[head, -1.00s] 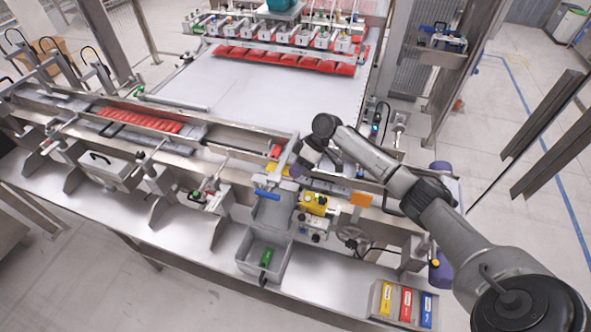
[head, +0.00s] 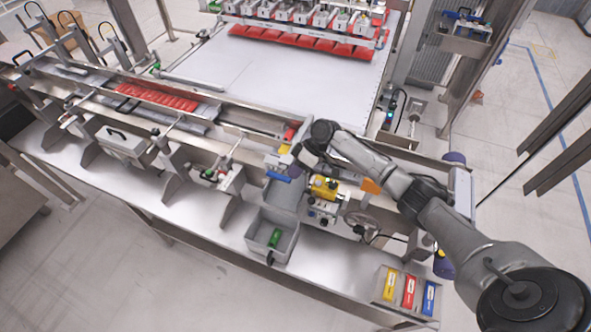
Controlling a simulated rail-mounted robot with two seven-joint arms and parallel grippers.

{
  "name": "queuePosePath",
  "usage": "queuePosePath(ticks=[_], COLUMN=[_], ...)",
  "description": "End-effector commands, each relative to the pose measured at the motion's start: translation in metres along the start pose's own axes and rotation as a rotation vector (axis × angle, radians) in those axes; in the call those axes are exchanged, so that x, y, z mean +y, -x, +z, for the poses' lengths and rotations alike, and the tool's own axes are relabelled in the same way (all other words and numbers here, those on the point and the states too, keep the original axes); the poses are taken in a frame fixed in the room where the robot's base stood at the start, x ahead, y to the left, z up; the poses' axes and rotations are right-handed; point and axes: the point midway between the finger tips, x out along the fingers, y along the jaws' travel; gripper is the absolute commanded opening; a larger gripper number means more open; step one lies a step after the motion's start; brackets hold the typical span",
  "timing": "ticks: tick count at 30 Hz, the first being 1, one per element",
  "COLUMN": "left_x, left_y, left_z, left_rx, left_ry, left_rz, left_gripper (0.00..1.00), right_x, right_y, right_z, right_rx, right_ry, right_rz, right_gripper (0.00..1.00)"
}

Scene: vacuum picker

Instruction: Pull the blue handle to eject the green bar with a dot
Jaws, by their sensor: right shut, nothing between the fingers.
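The blue handle (head: 278,176) is a short bar at the front of the machine, above the grey chute. My right gripper (head: 297,168) points down just to the right of the handle; its fingers are small and dark here, shut and empty. I cannot tell whether they touch the handle. A green bar (head: 275,237) lies in the grey bin (head: 287,247) below the chute; a dot on it is too small to make out. My left gripper is out of view.
A yellow box (head: 324,187) with controls and a handwheel (head: 361,223) sit right of the chute. A tray of yellow, red and blue pieces (head: 409,290) stands at the front right. Red packs (head: 157,97) lie on the conveyor at left.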

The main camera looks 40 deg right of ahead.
Motion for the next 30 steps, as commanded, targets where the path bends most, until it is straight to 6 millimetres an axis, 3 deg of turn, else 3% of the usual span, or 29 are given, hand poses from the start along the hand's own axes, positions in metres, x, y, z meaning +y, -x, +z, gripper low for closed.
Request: queuePosePath(ticks=[5,12,18,22,30], left_x=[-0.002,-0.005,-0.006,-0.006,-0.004], left_y=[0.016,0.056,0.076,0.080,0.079], left_z=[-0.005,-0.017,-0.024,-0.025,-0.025], left_rx=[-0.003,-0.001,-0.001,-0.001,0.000], left_ry=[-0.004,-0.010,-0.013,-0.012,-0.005], left_rz=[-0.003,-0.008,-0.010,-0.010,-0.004], left_gripper=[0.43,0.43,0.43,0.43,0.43], right_x=[-0.018,-0.072,-0.111,-0.123,-0.127], right_y=[-0.005,-0.034,-0.059,-0.068,-0.073], right_z=[-0.003,-0.004,-0.002,-0.002,-0.001], right_rx=[-0.003,-0.003,-0.002,0.000,0.001], right_ry=[0.001,0.003,0.002,0.002,0.003], right_rz=[-0.003,-0.004,-0.003,-0.002,-0.007], right_gripper=[0.00,0.00,0.00,0.00,0.00])
